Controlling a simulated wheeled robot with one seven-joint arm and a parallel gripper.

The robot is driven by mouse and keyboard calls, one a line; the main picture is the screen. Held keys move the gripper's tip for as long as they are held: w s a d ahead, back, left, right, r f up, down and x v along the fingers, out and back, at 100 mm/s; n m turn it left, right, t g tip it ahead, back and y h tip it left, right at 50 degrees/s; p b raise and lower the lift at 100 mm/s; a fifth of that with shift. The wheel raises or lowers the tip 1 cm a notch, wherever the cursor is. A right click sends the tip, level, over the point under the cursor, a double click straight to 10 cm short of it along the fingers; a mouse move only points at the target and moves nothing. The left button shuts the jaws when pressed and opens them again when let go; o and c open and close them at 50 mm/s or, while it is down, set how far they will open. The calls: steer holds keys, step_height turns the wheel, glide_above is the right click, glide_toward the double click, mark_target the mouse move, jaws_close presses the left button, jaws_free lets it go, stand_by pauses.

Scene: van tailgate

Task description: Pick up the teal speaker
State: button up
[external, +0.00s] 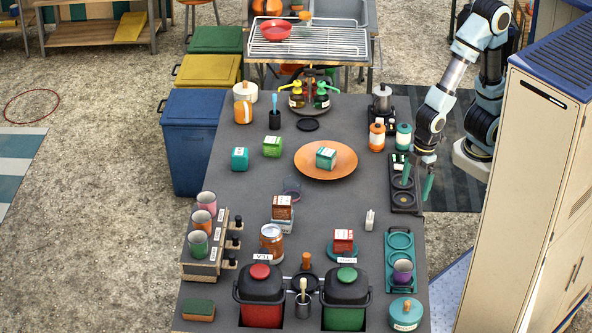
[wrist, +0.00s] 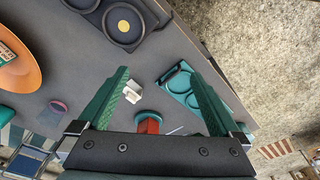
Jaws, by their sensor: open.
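I cannot tell for sure which thing is the teal speaker. A round teal object with a white label and an orange knob (external: 405,313) stands at the near right corner of the worktop. A teal labelled cube (external: 240,158) stands at the left, and a similar teal box (external: 326,155) sits on the orange plate (external: 345,172). A teal round piece (external: 331,252) lies under a red box (external: 343,238); the red box also shows in the wrist view (wrist: 148,126). My gripper (external: 414,190) is open and empty above the right edge; its fingers show in the wrist view (wrist: 157,65).
Below my gripper is a black tray with round recesses (external: 405,203). A teal tray (external: 400,241) holds a purple cup (external: 403,271). A small white item (external: 370,219) stands left of it. A tall cabinet (external: 535,190) borders the right side.

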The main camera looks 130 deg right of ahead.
mark_target(233, 152)
stand_by(0.4)
steer(key=w+d+f+m+t+h, duration=0.25)
steer(key=w+d+t, duration=0.25)
steer(key=w+d, duration=1.25)
steer(key=w+d+f+m+t+h, duration=0.1)
steer(key=d+h, duration=0.1)
steer(key=d, duration=1)
steer(key=w+d+f+m+t+h, duration=0.1)
steer(key=d+m+h, duration=0.1)
steer(key=d, duration=1)
steer(key=w+d+f+m+t+h, duration=0.1)
steer(key=d+m+h, duration=0.1)
steer(key=d, duration=0.9)
steer(key=shift+w+d+f+h, duration=0.15)
steer(key=shift+w+d+h, duration=0.25)
steer(key=shift+h, duration=0.05)
steer(key=shift+s+f+p+x, duration=0.15)
steer(key=shift+p+x, duration=0.3)
steer(key=shift+x, duration=0.55)
steer(key=shift+s+f+p+x, duration=0.15)
steer(key=shift+p+x, duration=0.25)
steer(key=shift+x, duration=0.55)
steer(key=shift+w+f+p+x, duration=0.15)
steer(key=shift+p+x, duration=0.3)
steer(key=shift+x, duration=0.55)
steer(key=shift+s, duration=0.15)
jaws_close()
